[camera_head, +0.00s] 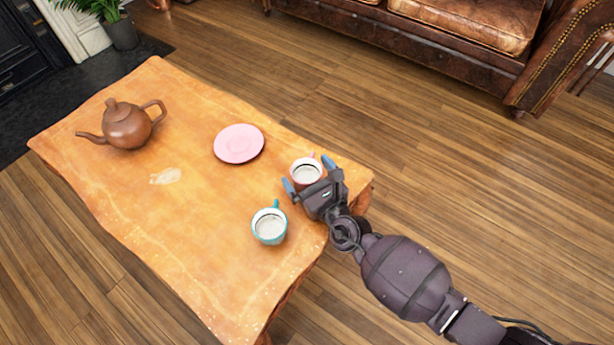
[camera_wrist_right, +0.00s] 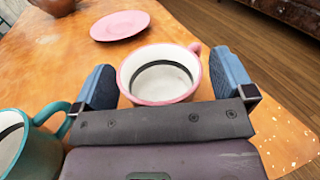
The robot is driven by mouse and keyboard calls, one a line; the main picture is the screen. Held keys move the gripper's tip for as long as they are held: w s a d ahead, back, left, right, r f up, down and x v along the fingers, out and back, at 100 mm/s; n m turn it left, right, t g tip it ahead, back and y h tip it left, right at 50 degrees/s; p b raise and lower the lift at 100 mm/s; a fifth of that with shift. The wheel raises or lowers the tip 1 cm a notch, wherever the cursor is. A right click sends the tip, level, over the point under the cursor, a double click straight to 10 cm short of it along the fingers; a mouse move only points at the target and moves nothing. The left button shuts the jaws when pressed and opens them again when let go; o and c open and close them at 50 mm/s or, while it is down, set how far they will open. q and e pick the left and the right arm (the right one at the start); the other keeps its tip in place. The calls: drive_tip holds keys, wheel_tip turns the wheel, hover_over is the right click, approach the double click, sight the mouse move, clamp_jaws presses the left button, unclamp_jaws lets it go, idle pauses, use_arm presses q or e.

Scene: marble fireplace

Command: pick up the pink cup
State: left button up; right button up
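The pink cup (camera_head: 306,170) stands upright near the right end of the wooden table (camera_head: 190,225), with a white inside and a dark ring. My right gripper (camera_head: 309,173) is open around it, one blue fingertip on either side. In the right wrist view the pink cup (camera_wrist_right: 161,76) sits between the two spread fingers (camera_wrist_right: 165,82), its handle at the upper right near the right finger. I see gaps beside the cup, wider at the left finger. My left gripper is not in view.
A teal cup (camera_head: 269,226) stands close to my right gripper, also at the left of the wrist view (camera_wrist_right: 30,140). A pink saucer (camera_head: 239,143) and a brown teapot (camera_head: 127,125) are farther left. A leather sofa (camera_head: 430,45) stands behind.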

drive_tip(key=c, duration=1)
drive_tip(key=shift+r, duration=0.2)
wheel_tip(320, 180, up, 11)
drive_tip(key=p, duration=0.6)
wheel_tip(320, 180, up, 9)
drive_tip(key=p, duration=0.6)
hover_over(308, 182)
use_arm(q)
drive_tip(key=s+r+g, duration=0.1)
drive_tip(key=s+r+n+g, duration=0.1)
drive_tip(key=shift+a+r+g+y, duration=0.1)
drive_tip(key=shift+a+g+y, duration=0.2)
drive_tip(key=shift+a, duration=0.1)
use_arm(e)
drive_tip(key=shift+s+f, duration=0.15)
drive_tip(key=shift+s, duration=0.05)
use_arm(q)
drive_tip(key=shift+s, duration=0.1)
use_arm(e)
drive_tip(key=shift+f, duration=0.1)
